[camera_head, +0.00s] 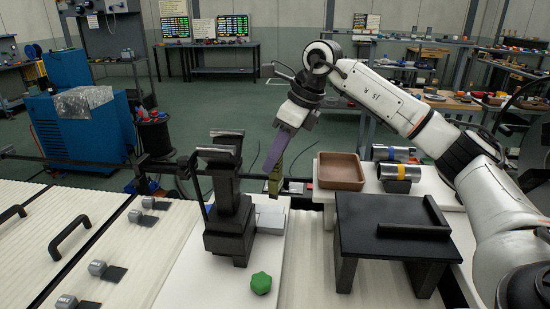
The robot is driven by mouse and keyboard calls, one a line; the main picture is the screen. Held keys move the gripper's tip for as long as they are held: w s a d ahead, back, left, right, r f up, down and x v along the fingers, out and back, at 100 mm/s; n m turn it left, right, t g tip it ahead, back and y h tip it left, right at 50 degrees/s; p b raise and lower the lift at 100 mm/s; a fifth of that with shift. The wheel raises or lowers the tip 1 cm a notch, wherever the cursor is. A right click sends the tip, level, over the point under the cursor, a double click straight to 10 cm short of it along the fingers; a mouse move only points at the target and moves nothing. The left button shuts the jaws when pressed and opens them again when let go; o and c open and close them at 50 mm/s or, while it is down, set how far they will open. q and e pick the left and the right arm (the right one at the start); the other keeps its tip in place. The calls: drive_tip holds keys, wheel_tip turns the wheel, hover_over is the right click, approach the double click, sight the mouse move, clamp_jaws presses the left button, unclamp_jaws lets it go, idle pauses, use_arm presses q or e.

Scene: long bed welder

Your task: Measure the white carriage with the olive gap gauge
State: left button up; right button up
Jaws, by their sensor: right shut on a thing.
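My right gripper (283,140) hangs down at the end of my white arm, near the middle of the view. It is shut on the olive gap gauge (275,180), a slim strip pointing down. The gauge's lower end is just behind and above a small white block (270,217), which looks like the white carriage. The block sits on a white board, right of a black upright fixture (230,215). I cannot tell whether the gauge touches the block. My left gripper is not in view.
A green knob (261,283) lies in front of the block. At right are a black stand (390,225), a brown tray (341,172) and metal cylinders (398,172). White ribbed covers with black handles (70,236) fill the left. A blue machine (78,125) stands behind.

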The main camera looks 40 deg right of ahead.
drive_tip(key=m+h, duration=0.1)
drive_tip(key=m, duration=0.1)
drive_tip(key=r+m, duration=0.1)
drive_tip(key=m, duration=0.1)
drive_tip(key=m+h, duration=0.1)
drive_tip(key=m, duration=0.1)
drive_tip(key=shift+a+r+m+h, duration=0.1)
drive_tip(key=shift+r+m+h, duration=0.15)
drive_tip(key=shift+m+h, duration=0.05)
drive_tip(key=m, duration=0.1)
drive_tip(key=m+h, duration=0.1)
drive_tip(key=m, duration=0.1)
drive_tip(key=shift+r, duration=0.25)
drive_tip(key=m, duration=0.1)
drive_tip(key=m+h, duration=0.1)
drive_tip(key=m, duration=0.1)
drive_tip(key=shift+r+m+g, duration=0.3)
